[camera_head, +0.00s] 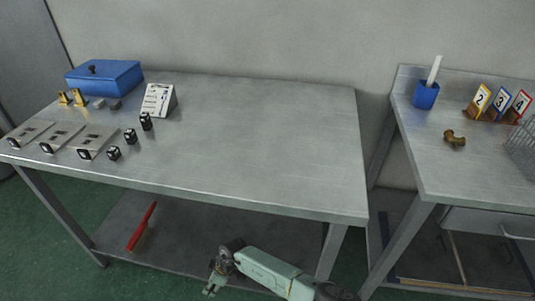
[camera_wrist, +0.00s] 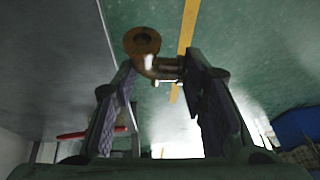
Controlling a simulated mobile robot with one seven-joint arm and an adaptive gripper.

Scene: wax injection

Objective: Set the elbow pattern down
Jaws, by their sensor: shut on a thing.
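The elbow pattern (camera_wrist: 143,43) is brown, with a round holed flange toward the top of the wrist view. My gripper (camera_wrist: 160,75) is shut on its other end, between the two dark padded fingertips. Green floor shows behind it in that view. In the head view my gripper (camera_head: 212,284) is low, in front of the long table (camera_head: 255,140) and below its top. I cannot make out the held pattern there. A separate brass-brown fitting (camera_head: 454,139) lies on the right-hand table (camera_head: 430,175).
The middle and right of the long table are bare. Its left holds a blue box (camera_head: 104,77), metal plates (camera_head: 61,136), small black blocks (camera_head: 130,136) and a sign (camera_head: 158,100). The right table carries a blue cup (camera_head: 426,96), numbered cards (camera_head: 501,102) and a wire basket (camera_head: 523,148).

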